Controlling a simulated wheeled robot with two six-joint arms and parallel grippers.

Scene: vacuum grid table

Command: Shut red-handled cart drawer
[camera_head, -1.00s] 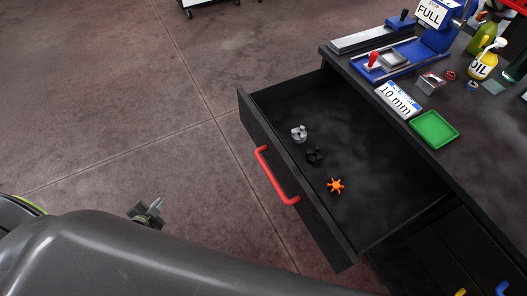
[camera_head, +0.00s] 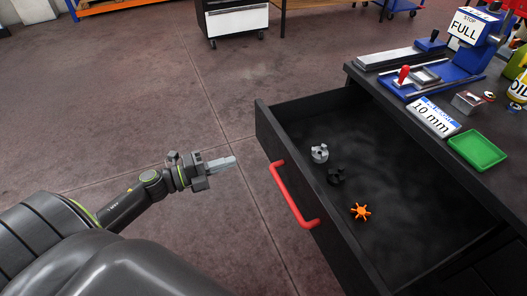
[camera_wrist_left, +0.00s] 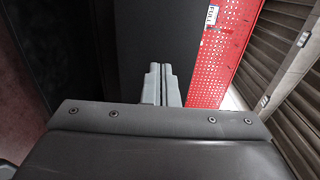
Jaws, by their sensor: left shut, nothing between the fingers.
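The cart drawer (camera_head: 318,235) is pulled far out, its black front panel facing left in the head view. Its red handle (camera_head: 293,195) is a long bar on that panel. My left gripper (camera_head: 233,162) is shut and empty, apart from the drawer, left of the front panel and a little above the handle in the picture. In the left wrist view the shut fingers (camera_wrist_left: 161,84) point at a dark surface. The right gripper is in neither view.
The drawer holds a grey part (camera_head: 319,153), a black part (camera_head: 336,177) and an orange star knob (camera_head: 361,211). On the cart top are a green tray (camera_head: 478,150), a 10 mm box (camera_head: 433,118) and a blue vise (camera_head: 430,80). Open floor lies left of the drawer.

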